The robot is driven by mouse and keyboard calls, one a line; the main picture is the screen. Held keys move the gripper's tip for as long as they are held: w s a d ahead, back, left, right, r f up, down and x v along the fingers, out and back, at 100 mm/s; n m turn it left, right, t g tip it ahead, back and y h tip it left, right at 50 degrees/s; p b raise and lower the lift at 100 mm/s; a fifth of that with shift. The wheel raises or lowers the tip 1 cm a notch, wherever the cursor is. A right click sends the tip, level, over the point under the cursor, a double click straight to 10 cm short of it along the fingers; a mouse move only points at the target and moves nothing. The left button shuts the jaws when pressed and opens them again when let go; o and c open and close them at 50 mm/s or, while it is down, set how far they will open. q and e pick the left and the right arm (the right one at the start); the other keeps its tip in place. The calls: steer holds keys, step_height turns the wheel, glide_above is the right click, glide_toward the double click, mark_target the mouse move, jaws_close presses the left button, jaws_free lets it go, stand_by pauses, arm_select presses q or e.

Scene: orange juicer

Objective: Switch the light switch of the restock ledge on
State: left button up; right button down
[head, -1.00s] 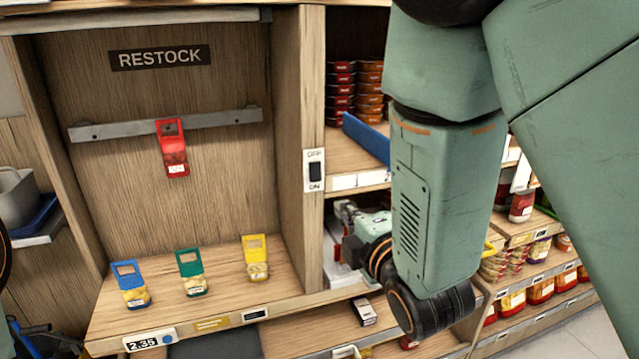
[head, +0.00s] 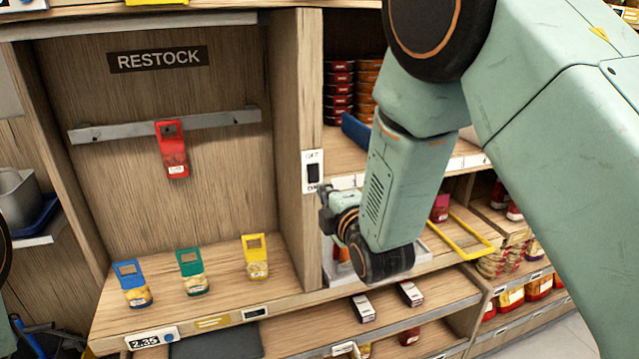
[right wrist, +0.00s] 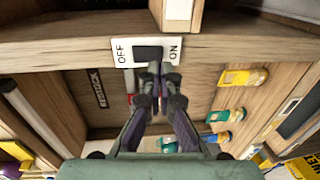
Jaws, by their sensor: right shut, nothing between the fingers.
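The light switch (head: 313,172) is a white plate with a dark rocker on the front edge of the restock ledge's right upright. Its ON label is at the lower end and partly hidden by my gripper. My right gripper (head: 325,194) is just below and beside the plate. In the right wrist view, the switch plate (right wrist: 124,53) reads OFF at left and ON at right. The gripper (right wrist: 156,70) is shut and empty, its fingertips close to the rocker near its ON half. I cannot tell if they touch. My left gripper is not in view.
The restock ledge (head: 215,303) holds a blue, a green and a yellow tagged pack. A red pack (head: 172,158) hangs on the rail (head: 95,132). Shelves with cans and a yellow-handled tray (head: 455,240) lie right of the upright.

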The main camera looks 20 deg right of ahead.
mark_target(313, 182)
steer(key=w, duration=0.3)
steer(key=shift+a+f+p, duration=0.1)
steer(key=shift+a+p, duration=0.15)
steer(key=shift+p, duration=0.05)
steer(key=shift+w+d+f, duration=0.15)
steer(key=shift+w+d, duration=0.1)
steer(key=shift+w, duration=0.25)
steer(key=shift+a, duration=0.15)
steer(key=shift+s+a, duration=0.1)
steer(key=shift+w+d+f+t+b, duration=0.2)
steer(key=shift+w+f+t+b, duration=0.15)
steer(key=shift+b, duration=0.75)
steer(key=shift+a+r, duration=0.1)
steer(key=shift+r, duration=0.15)
steer(key=shift+a, duration=0.1)
